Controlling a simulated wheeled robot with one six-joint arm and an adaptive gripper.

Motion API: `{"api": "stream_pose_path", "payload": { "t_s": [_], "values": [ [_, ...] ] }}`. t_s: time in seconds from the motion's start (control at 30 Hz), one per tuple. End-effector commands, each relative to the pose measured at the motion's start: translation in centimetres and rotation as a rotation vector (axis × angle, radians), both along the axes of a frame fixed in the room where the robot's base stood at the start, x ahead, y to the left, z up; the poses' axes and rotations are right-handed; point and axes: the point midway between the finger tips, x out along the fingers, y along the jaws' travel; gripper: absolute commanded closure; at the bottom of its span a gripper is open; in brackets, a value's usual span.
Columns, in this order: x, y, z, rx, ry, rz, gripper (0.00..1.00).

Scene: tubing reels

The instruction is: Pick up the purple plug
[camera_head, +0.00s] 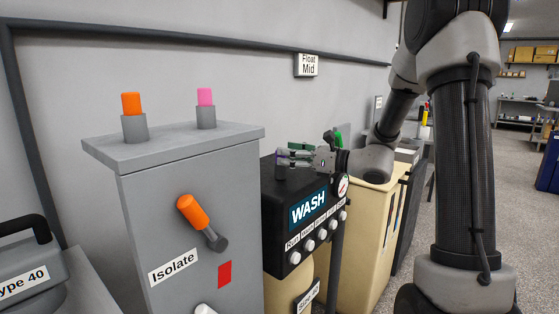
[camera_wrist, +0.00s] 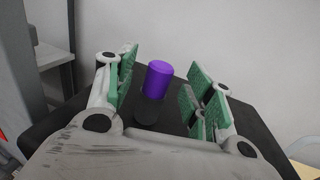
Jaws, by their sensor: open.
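The purple plug (camera_wrist: 158,78) shows in the wrist view, upright in a dark round socket (camera_wrist: 147,109) on top of a black box. My gripper (camera_wrist: 160,87) is open, with its green-padded fingers on the left and right of the plug. Gaps show between the plug and the pads on both sides. In the head view my gripper (camera_head: 296,153) is above the top of the black WASH box (camera_head: 308,208). There the plug is mostly hidden by the fingers.
A grey Isolate cabinet (camera_head: 190,220) stands left of the WASH box, with an orange plug (camera_head: 131,103) and a pink plug (camera_head: 205,97) on top. A beige container (camera_head: 368,225) stands to the right. A grey wall is behind.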

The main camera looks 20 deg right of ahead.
Motion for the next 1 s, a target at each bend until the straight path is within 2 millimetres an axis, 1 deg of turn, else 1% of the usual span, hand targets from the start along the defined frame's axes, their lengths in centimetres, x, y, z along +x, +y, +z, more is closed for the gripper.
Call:
{"api": "stream_pose_path", "payload": {
  "t_s": [0.1,0.2,0.47,0.57,0.6,0.73,0.77,1.0],
  "values": [
    [1.4,1.5,-0.1,0.000,0.000,0.004,0.47],
    [2.1,2.2,-0.1,-0.001,0.001,0.004,0.47],
    [2.3,2.4,0.0,-0.001,0.000,0.001,0.47],
    [2.3,2.4,0.0,-0.001,0.000,0.001,0.64],
    [2.3,2.4,0.0,-0.001,0.000,0.001,0.71],
    [2.3,2.4,0.0,-0.001,0.000,0.001,0.94],
    [2.3,2.4,0.0,-0.001,0.000,0.001,0.97],
    [2.3,2.4,0.0,-0.002,-0.001,0.002,0.97]
  ]
}}
